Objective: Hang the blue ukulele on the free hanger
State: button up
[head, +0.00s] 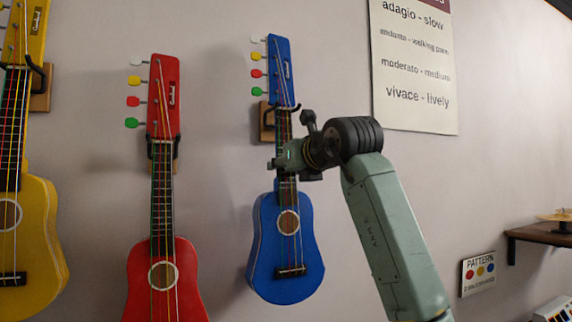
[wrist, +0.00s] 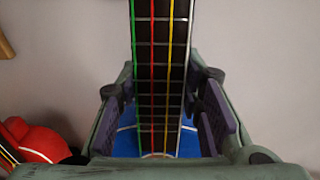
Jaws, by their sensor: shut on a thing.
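The blue ukulele (head: 286,250) is upright against the wall in the head view, its head at the top and body below. My gripper (head: 287,158) is shut on its neck, between the head and the body. A hanger with a wooden block (head: 266,122) and dark prongs is at the neck just under the head; I cannot tell whether the prongs bear its weight. In the wrist view the dark fretted neck (wrist: 160,70) with coloured strings runs between my finger pads, with the blue body partly seen below.
The red ukulele (head: 164,245) hangs to the left, and the yellow ukulele (head: 35,240) hangs at the far left. A tempo poster (head: 413,65) is on the wall at upper right. A wooden shelf (head: 540,233) and a pattern sign (head: 478,273) are at lower right.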

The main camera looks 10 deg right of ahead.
jog(key=shift+w+r+p, duration=0.15)
jog(key=shift+w+p, duration=0.2)
dwell(1.1)
jog(key=shift+f, duration=0.25)
dwell(0.5)
jog(key=o, duration=1.3)
jog(key=shift+c, duration=0.2)
jog(key=shift+f, duration=0.1)
jog(key=v, duration=1.2)
